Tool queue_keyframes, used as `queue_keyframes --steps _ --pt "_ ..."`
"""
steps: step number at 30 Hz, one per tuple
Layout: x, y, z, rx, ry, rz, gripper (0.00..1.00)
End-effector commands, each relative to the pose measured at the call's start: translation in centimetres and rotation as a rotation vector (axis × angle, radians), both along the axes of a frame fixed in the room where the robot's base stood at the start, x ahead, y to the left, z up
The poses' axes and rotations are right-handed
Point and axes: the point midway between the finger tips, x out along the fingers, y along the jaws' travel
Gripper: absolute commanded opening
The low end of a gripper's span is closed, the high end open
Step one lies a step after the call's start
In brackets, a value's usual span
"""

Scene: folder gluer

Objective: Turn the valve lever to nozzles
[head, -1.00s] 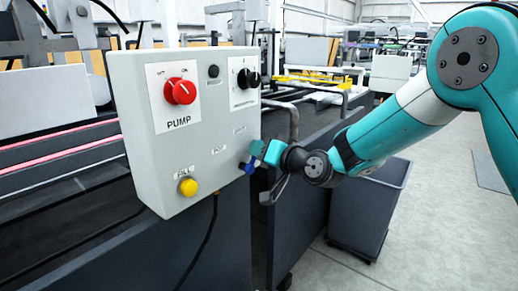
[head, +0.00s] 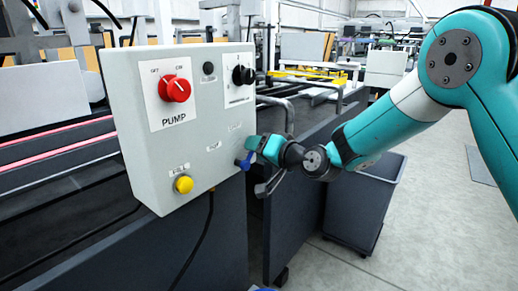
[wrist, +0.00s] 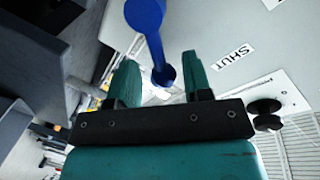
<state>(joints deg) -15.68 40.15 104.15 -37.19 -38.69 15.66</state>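The blue valve lever (head: 246,161) is on the lower right part of the grey control box's front. In the wrist view the lever (wrist: 147,20) runs from a thick round end at the top to a narrower end between my fingers. My gripper (head: 258,148) is at the lever, at the right edge of the box. In the wrist view my gripper (wrist: 161,62) is open, one finger on each side of the lever's lower end, with gaps visible. A label reading SHUT (wrist: 232,57) is on the panel to the right of the lever.
The box (head: 135,120) also carries a red PUMP knob (head: 174,89), a black selector knob (head: 243,75) and a yellow button (head: 183,184). A bent metal handle (head: 287,112) is behind my gripper. A dark bin (head: 357,215) stands on the floor, with open floor to its right.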

Motion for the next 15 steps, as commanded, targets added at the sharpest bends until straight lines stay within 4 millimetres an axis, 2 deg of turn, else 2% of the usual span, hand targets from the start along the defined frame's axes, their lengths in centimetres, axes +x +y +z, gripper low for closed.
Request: queue_keyframes --steps 10,15 --pt "-0.1 -0.2 0.0 -0.001 -0.001 0.000 0.51" --pt "-1.6 -1.7 0.2 0.000 0.001 -0.002 0.51"
